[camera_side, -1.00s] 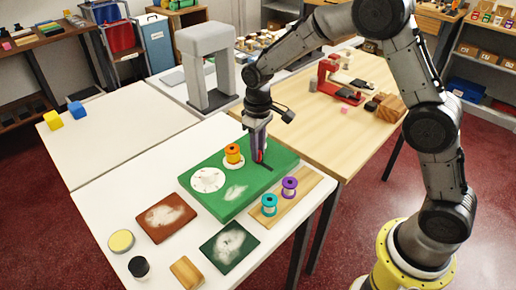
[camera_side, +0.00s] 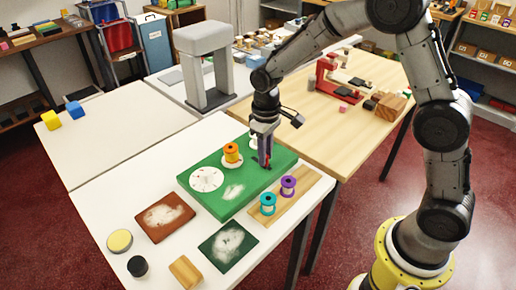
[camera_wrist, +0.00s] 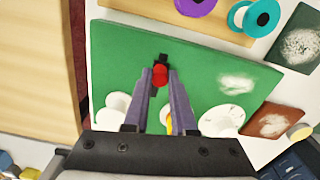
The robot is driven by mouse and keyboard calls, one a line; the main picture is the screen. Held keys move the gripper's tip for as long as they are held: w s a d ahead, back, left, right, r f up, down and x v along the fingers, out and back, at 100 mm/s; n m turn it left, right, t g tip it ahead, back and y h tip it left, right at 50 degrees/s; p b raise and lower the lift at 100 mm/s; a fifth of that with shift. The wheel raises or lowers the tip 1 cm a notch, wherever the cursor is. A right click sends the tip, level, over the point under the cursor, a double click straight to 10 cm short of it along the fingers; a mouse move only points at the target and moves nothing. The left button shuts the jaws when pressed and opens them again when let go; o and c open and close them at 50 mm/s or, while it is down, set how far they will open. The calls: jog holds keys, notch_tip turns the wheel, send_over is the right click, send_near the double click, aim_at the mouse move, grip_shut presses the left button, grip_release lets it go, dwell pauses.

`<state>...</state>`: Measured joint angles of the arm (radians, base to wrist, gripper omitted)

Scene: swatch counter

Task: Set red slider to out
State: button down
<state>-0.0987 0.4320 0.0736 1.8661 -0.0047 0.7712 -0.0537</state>
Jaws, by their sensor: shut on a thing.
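The red slider (camera_wrist: 160,77) sits on the green board (camera_wrist: 190,75) and shows between my fingertips in the wrist view. A short stretch of dark slot (camera_wrist: 163,57) shows just beyond it. My gripper (camera_wrist: 160,80) is shut on the red slider, fingers pointing down at the board. In the side view my gripper (camera_side: 265,163) stands at the right part of the green board (camera_side: 215,205), and only a bit of red (camera_side: 269,157) shows by the fingers. The rest of the slot is hidden under the gripper.
An orange spool (camera_side: 231,153) and a white dial (camera_side: 206,179) are on the board left of my gripper. Teal (camera_side: 268,204) and purple (camera_side: 288,187) spools stand on a wooden strip in front. A grey arch (camera_side: 205,65) stands behind.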

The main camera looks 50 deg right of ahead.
aim_at(268, 168)
jog(key=shift+s+r, duration=0.1)
jog(key=shift+s, duration=0.45)
jog(key=c, duration=0.7)
grip_release()
notch_tip(268, 168, up, 14)
jog(key=shift+f, duration=0.15)
